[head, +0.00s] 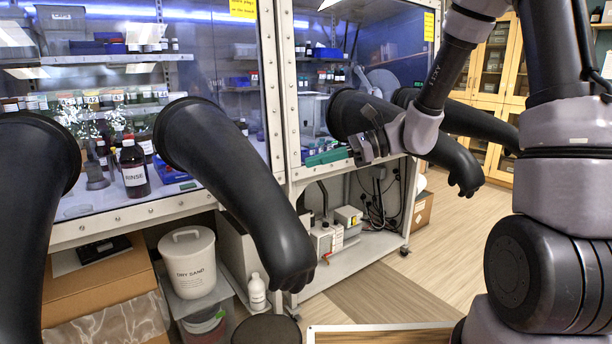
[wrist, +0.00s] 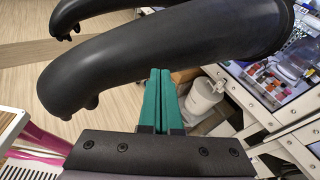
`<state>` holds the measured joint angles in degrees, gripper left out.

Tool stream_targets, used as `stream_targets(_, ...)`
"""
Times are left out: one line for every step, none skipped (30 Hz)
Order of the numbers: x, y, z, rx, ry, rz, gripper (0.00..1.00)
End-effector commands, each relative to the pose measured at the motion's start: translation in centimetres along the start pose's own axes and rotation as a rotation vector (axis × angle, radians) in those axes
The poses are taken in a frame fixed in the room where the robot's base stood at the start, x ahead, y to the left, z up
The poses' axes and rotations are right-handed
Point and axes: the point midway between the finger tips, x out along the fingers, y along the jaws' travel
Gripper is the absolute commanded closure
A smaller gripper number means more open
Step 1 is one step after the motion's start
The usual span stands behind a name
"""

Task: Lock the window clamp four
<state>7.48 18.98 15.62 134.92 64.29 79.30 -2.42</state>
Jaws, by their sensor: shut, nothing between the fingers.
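My gripper (head: 318,158) is in front of the right cabinet window in the head view, pointing left along the cabinet. In the wrist view its two green fingers (wrist: 158,75) lie together, shut with nothing between them. The right window (head: 320,90) and the left window (head: 225,110) sit in metal frames with round fasteners. I cannot pick out window clamp four in either view. The wrist view shows part of a window frame (wrist: 257,107) at the right, apart from my fingers.
Long black gloves stick out of the cabinet, one at the centre (head: 235,185), which in the wrist view (wrist: 170,50) hangs across, beyond my fingers. Others hang at the left (head: 30,190) and behind my arm (head: 455,160). A white sand bin (head: 188,262) stands below. Floor (head: 460,235) at right is clear.

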Motion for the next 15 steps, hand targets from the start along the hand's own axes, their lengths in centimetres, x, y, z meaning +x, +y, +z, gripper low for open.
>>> stream_targets(-1.0,1.2,1.0,-0.094,0.062,0.030,1.00)
stream_targets(-1.5,1.9,1.3,-0.147,0.101,0.052,1.00)
stream_targets(-2.3,2.9,1.8,-0.216,0.154,0.079,1.00)
stream_targets(-3.0,3.5,1.9,-0.268,0.195,0.098,1.00)
stream_targets(-3.7,4.2,2.2,-0.319,0.235,0.116,1.00)
stream_targets(-4.7,5.0,2.5,-0.388,0.290,0.137,1.00)
stream_targets(-5.5,5.5,2.6,-0.438,0.333,0.153,1.00)
stream_targets(-6.3,6.1,2.8,-0.488,0.374,0.167,1.00)
stream_targets(-7.4,6.8,3.0,-0.556,0.432,0.186,1.00)
stream_targets(-8.3,7.2,3.2,-0.604,0.475,0.197,1.00)
stream_targets(-9.2,7.6,3.4,-0.654,0.520,0.209,1.00)
stream_targets(-10.4,8.2,3.6,-0.719,0.579,0.222,1.00)
stream_targets(-11.4,8.5,3.8,-0.767,0.623,0.231,1.00)
stream_targets(-12.3,8.9,4.0,-0.815,0.669,0.240,1.00)
stream_targets(-13.7,9.4,4.3,-0.877,0.729,0.250,1.00)
